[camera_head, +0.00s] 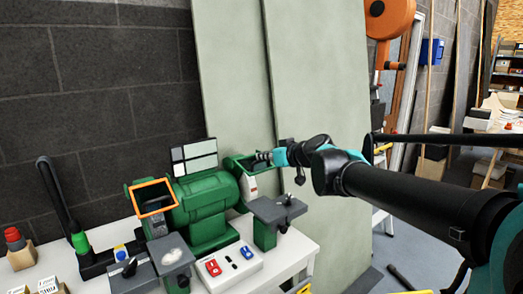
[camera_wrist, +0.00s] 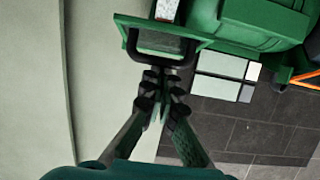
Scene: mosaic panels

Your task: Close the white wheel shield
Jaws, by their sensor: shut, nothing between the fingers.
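A green bench grinder (camera_head: 205,205) stands on the white bench. The white wheel (camera_head: 250,187) is at its right end, and its whitish rim shows at the top of the wrist view (camera_wrist: 168,10). The green-framed shield (camera_head: 231,163) is above this wheel, tilted up; it also shows in the wrist view (camera_wrist: 190,40). My gripper (camera_head: 261,156) is shut and empty, with its fingertips (camera_wrist: 160,78) at the dark edge of this shield. I cannot tell whether they touch it.
An orange-framed shield (camera_head: 152,184) is raised at the grinder's left end. A grey tool rest (camera_head: 276,209) stands in front of the white wheel. A switch box (camera_head: 232,265) is on the bench (camera_head: 300,250). A pale panel (camera_head: 320,100) rises close behind.

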